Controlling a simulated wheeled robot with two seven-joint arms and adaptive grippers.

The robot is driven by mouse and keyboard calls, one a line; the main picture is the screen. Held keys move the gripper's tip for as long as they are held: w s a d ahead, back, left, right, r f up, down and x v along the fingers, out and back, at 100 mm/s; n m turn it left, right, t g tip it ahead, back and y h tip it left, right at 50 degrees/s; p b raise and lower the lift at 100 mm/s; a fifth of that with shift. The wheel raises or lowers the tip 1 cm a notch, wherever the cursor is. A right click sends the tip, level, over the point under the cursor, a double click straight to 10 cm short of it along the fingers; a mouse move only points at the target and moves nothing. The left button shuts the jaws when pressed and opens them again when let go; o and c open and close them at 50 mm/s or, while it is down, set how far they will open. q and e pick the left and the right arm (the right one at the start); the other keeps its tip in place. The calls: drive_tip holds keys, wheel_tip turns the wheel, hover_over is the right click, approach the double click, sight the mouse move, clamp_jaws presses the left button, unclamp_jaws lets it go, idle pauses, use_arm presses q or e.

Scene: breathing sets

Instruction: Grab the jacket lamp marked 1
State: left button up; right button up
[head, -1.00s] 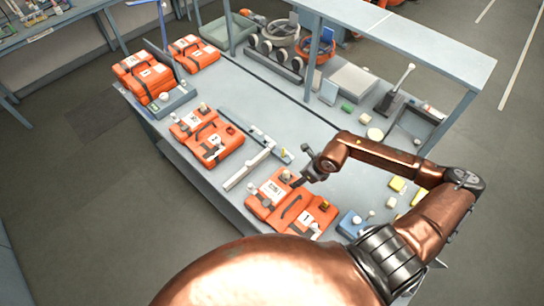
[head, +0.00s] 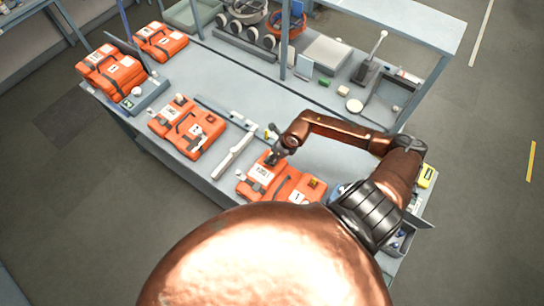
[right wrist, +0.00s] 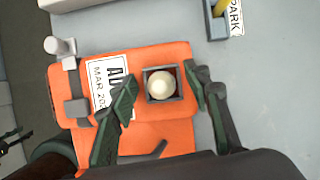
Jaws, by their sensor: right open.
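Orange jackets (head: 283,188) lie at the near edge of the bench. The left part has a printed label, and the right part has a white tag that seems to read 1 (head: 297,197). My right gripper (head: 273,158) is over the left part. In the right wrist view, a cream round lamp (right wrist: 161,85) sits in a dark square holder on the orange jacket (right wrist: 150,135), beside a label reading "AU" and "MAR 202". The open fingers (right wrist: 160,95) stand on either side of the lamp, apart from it. The head view does not show the lamp clearly. My left gripper is out of view.
More orange jackets lie left of centre (head: 187,127) and at the far left (head: 112,72). A pale bar (head: 233,157) lies beside the near jackets. A raised shelf (head: 400,15) spans the back right. A white knob (right wrist: 58,46) is at the jacket's upper left.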

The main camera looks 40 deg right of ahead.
drive_tip(key=shift+f, duration=0.1)
drive_tip(key=shift+c, duration=0.3)
clamp_jaws()
idle(0.4)
